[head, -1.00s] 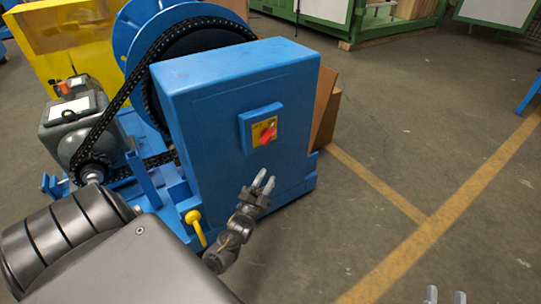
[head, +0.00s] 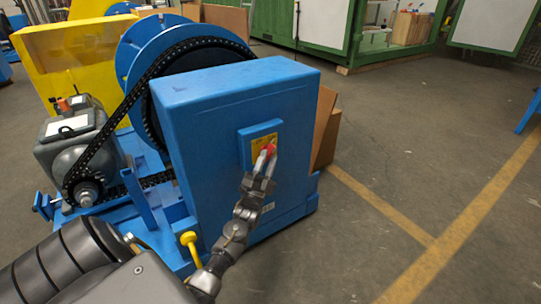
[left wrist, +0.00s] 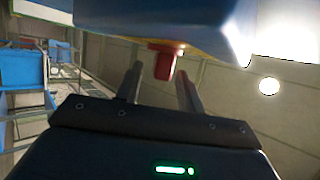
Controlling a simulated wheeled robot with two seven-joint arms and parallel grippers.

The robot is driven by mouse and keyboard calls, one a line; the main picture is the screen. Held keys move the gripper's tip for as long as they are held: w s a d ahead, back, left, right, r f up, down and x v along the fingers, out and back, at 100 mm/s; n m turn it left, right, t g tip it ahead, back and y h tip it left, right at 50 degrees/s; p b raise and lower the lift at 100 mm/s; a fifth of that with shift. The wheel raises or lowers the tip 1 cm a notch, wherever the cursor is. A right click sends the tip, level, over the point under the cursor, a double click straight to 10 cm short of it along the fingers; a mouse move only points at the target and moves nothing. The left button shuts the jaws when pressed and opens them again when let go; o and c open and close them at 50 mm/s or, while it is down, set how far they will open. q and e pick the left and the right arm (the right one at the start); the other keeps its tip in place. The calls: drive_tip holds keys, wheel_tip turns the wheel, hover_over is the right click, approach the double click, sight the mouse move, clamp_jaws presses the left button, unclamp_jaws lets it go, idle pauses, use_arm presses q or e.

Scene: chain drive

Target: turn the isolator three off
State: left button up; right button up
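The isolator is a blue box with a yellow plate (head: 257,143) and a red knob (head: 268,150), on the front face of the blue cabinet (head: 210,120). My left gripper (head: 264,162) is at the knob in the head view, its fingertips overlapping the knob's lower part. In the left wrist view the red knob (left wrist: 165,62) hangs between the two spread fingers (left wrist: 158,82), near their tips, with a gap visible on the left side. The fingers are open. The number on the isolator cannot be read. My right gripper does not show now.
A chain (head: 108,125) runs from a large blue wheel to a grey motor (head: 75,140) left of the cabinet. A yellow lever (head: 190,242) stands at the cabinet's lower left. Brown boards (head: 325,130) lean behind it.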

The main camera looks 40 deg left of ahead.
use_arm(q)
drive_tip(key=shift+x, duration=1.35)
drive_tip(key=shift+c, duration=0.5)
drive_tip(key=shift+f, duration=0.1)
clamp_jaws()
